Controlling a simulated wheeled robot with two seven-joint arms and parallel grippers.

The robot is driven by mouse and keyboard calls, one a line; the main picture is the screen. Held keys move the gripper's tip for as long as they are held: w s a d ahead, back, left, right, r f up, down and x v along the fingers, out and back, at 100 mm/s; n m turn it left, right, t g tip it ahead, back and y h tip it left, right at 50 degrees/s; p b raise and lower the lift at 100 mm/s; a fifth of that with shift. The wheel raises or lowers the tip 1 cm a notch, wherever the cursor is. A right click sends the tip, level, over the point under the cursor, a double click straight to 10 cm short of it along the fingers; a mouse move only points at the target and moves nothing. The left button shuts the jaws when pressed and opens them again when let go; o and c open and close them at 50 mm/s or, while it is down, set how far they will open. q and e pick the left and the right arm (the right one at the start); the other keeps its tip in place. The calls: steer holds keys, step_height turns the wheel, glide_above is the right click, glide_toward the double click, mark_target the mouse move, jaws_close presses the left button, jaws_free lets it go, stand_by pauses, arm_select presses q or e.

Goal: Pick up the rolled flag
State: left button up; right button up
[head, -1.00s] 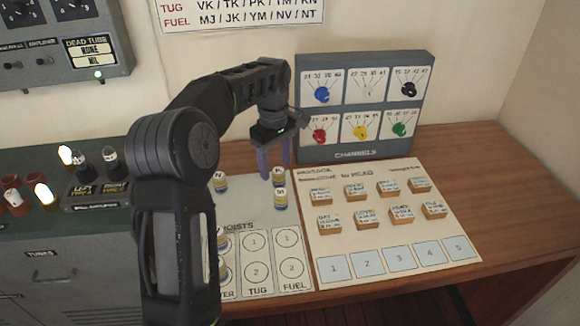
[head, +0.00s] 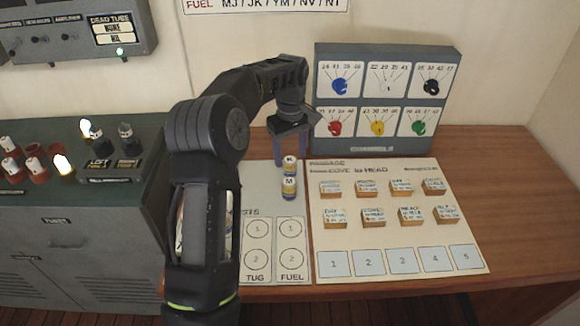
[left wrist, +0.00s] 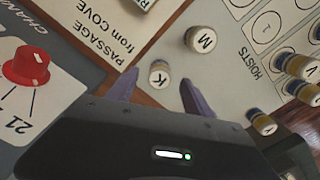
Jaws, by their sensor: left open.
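Rolled flags stand as short cream, yellow and blue cylinders with letters on top. The K flag (head: 289,161) stands at the back of the hoists sheet, with the M flag (head: 289,188) just in front of it. My left gripper (head: 292,154) is open and points down at the K flag. In the left wrist view, the K flag (left wrist: 160,74) shows between the two purple fingers, with clear space on both sides. The M flag (left wrist: 201,39) is beyond it. Several more flags (left wrist: 262,123) lie at the right of that view; my arm hides them in the head view.
The channels panel (head: 385,148) with coloured knobs stands close behind and right of the gripper. The passage board (head: 325,245) with several small labelled blocks lies to the right. Lit tubes and a cabinet (head: 80,250) are at left. The wooden desk (head: 500,190) is clear at far right.

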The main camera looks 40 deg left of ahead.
mark_target(290, 160)
arm_select(q)
steer(key=shift+f, duration=0.1)
steer(key=shift+f+p, duration=0.3)
steer(key=shift+f, duration=0.05)
step_height(290, 160, down, 4)
steer(key=shift+f+p, duration=0.15)
steer(key=shift+p, duration=0.4)
steer(key=shift+c, duration=0.6)
jaws_close()
